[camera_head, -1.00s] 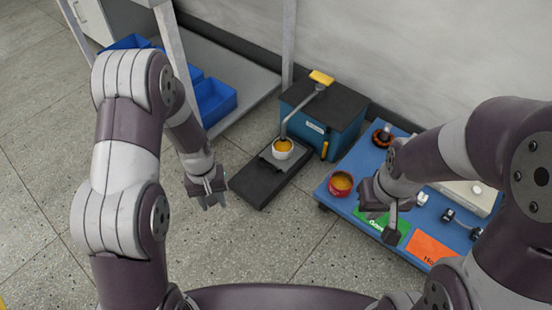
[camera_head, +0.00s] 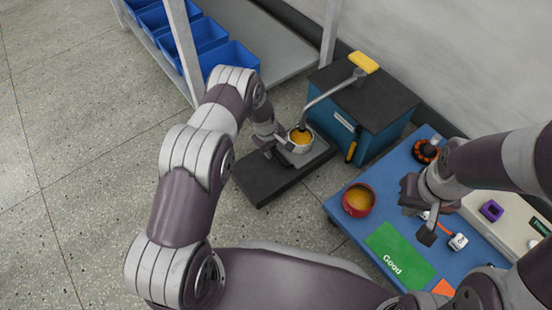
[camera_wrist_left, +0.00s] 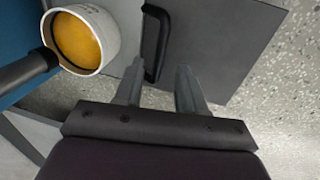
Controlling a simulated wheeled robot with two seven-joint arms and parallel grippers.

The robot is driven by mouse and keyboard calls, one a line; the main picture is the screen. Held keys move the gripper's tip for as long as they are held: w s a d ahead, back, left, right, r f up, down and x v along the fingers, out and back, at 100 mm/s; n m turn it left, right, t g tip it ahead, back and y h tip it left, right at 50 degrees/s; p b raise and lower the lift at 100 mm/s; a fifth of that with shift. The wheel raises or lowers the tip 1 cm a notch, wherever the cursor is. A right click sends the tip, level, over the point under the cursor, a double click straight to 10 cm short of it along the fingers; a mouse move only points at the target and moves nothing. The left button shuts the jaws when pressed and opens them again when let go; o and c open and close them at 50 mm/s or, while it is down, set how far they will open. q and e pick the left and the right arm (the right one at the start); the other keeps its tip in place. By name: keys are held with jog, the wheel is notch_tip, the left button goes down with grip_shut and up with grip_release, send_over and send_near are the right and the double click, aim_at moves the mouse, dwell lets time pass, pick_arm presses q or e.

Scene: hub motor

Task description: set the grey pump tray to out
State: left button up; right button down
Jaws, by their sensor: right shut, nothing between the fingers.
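The grey pump tray (camera_head: 318,153) is a flat plate on a long dark base (camera_head: 262,183), in front of the blue pump box (camera_head: 340,135). A white cup (camera_head: 300,147) with yellow-orange contents stands on the tray under the pump's spout; the cup also shows in the left wrist view (camera_wrist_left: 108,30). A black bar handle (camera_wrist_left: 155,35) lies by the tray's edge in the left wrist view. My left gripper (camera_wrist_left: 159,70) is open and empty, fingertips around the near end of the handle; contact cannot be told. My right gripper (camera_head: 427,233) is shut and empty above the blue cart.
The blue cart (camera_head: 345,226) on the right holds a red bowl (camera_head: 358,199), a green "Good" card (camera_head: 399,256) and small parts. Blue bins (camera_head: 229,58) stand on a shelf behind. Speckled floor is free at left.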

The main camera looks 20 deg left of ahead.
aim_at(276, 157)
pick_arm(q)
jog(key=f, duration=0.1)
jog(key=f+b, duration=0.1)
jog(key=f, duration=0.2)
jog(key=shift+w+d+b, duration=0.25)
jog(key=shift+w+b, duration=0.1)
jog(key=shift+b, duration=0.05)
pick_arm(e)
notch_tip(276, 157, down, 3)
jog(key=shift+r, duration=0.1)
pick_arm(q)
grip_shut()
jog(key=shift+s, duration=0.1)
